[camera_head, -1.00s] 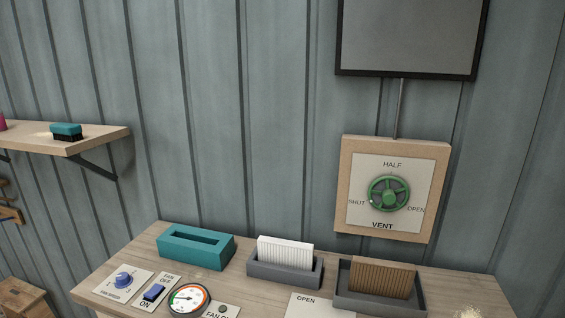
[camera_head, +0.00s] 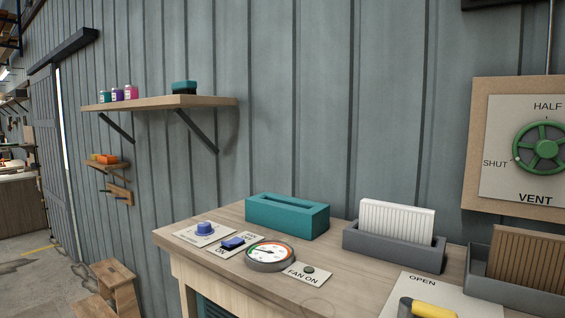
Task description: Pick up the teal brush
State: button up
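The teal brush (camera_head: 184,87) lies on the wooden wall shelf (camera_head: 208,101), near the shelf's right part, with its dark bristles down and its teal back up. Nothing touches it from above. My gripper is not in view.
Several small jars (camera_head: 117,94) stand on the shelf left of the brush. A wooden stool (camera_head: 116,282) stands at lower left.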

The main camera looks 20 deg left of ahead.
aim_at(188, 87)
jog(key=u, duration=1.4)
jog(key=z, duration=2.2)
jog(key=u, duration=2.2)
jog(key=i+j+z, duration=0.35)
jog(key=j, duration=0.3)
jog(key=i+j+z, duration=0.35)
jog(key=j, duration=0.4)
jog(key=i+j+z, duration=0.25)
jog(key=i+j, duration=0.2)
jog(key=j, duration=0.2)
jog(key=i+j+z, duration=0.3)
jog(key=j, duration=0.4)
jog(key=i+j+z, duration=0.1)
jog(key=j, duration=0.25)
jog(key=i+j+z, duration=0.15)
jog(key=j, duration=0.25)
jog(key=i+j+z, duration=0.15)
jog(key=j, duration=0.3)
jog(key=i+j+z, duration=0.15)
jog(key=j, duration=0.25)
jog(key=i+j+z, duration=0.4)
jog(key=i+j, duration=0.25)
jog(key=i+l, duration=0.05)
